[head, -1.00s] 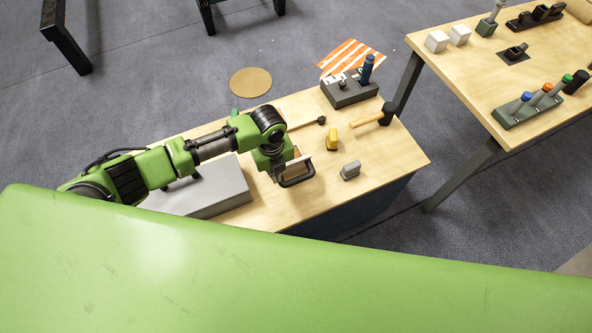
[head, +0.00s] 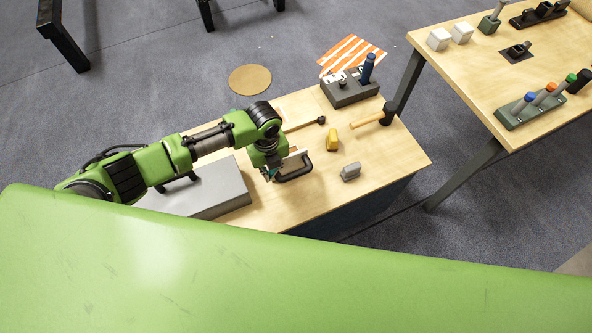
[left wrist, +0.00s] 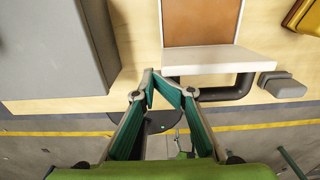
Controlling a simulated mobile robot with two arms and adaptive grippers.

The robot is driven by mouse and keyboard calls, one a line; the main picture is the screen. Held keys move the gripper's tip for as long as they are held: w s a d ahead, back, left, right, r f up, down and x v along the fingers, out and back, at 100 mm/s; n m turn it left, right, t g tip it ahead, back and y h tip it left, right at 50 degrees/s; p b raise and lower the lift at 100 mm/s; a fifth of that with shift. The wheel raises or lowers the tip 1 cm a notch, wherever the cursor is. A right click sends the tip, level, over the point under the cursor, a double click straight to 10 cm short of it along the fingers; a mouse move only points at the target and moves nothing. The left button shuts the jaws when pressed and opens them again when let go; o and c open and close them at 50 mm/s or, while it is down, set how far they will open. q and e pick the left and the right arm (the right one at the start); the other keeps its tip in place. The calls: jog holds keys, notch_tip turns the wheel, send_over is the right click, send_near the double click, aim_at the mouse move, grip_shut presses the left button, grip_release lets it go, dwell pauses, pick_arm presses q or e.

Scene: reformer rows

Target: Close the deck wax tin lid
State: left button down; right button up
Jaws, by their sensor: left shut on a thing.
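The deck wax tin seems to be the piece with a brown panel (head: 294,161), a pale edge and a dark looped handle (head: 296,173) near the bench's front edge. In the left wrist view the brown panel (left wrist: 200,22), pale edge strip (left wrist: 212,60) and dark handle (left wrist: 232,92) show from above. I cannot tell the lid's exact angle. My left gripper (head: 270,174) is at the handle's left end. In the left wrist view its fingertips (left wrist: 158,78) are close together at that end, shut on it; the contact is partly hidden. My right gripper is not in view.
A grey box (head: 215,190) lies left of my gripper. A yellow block (head: 332,139), a grey block (head: 350,171), a mallet (head: 372,118) and a dark holder (head: 350,92) occupy the right half. A second table (head: 470,80) stands apart at the right.

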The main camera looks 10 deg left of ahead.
pick_arm(q)
jog(key=shift+w+r, duration=0.4)
jog(key=shift+w, duration=0.15)
jog(key=shift+r, duration=0.1)
jog(key=shift+w+a+r+b, duration=0.1)
jog(key=shift+w+a+b, duration=0.1)
jog(key=shift+w+a, duration=0.3)
jog(key=shift+w+a+r+b, duration=0.15)
jog(key=shift+w+a, duration=0.15)
jog(key=shift+w, duration=0.4)
jog(key=shift+f, duration=0.1)
